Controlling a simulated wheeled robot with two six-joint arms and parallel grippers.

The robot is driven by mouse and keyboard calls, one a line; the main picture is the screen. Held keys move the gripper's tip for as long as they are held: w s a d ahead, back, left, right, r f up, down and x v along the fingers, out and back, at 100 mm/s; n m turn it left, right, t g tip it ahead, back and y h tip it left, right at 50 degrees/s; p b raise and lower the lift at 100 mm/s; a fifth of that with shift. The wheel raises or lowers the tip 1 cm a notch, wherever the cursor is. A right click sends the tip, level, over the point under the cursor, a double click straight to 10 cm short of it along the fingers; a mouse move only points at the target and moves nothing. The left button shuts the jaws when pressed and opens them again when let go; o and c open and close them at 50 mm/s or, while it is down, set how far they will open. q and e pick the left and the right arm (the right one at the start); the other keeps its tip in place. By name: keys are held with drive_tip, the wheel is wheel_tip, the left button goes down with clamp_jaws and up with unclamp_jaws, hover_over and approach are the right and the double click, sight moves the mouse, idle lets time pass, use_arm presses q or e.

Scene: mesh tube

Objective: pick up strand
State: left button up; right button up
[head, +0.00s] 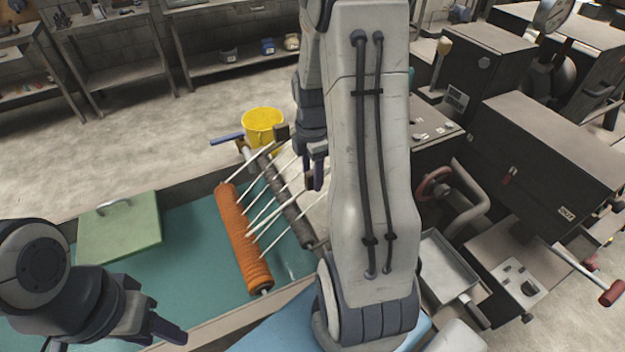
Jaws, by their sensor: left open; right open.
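Several thin white strands (268,211) stretch side by side between an orange ribbed roll (241,237) and a dark roller (292,205) on the teal work surface. My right gripper (316,178) points down over the right side of the strands, close to the dark roller, and looks empty; my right arm hides part of the area beside it. I cannot tell whether it touches a strand. My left gripper (168,325) is open and empty at the lower left, well apart from the strands.
A green lid (120,228) with a metal handle lies on the left of the teal surface (190,275). A yellow bucket (263,119) stands behind the rollers. Dark machinery (545,150) and a metal tray (445,262) are on the right.

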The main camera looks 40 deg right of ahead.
sight(312, 185)
wheel_tip(312, 185, down, 4)
drive_tip(key=shift+s+r+p, duration=0.1)
drive_tip(key=shift+r+p, duration=0.05)
drive_tip(key=shift+p, duration=0.4)
drive_tip(key=shift+f, duration=0.4)
clamp_jaws()
drive_tip(key=shift+r, duration=0.1)
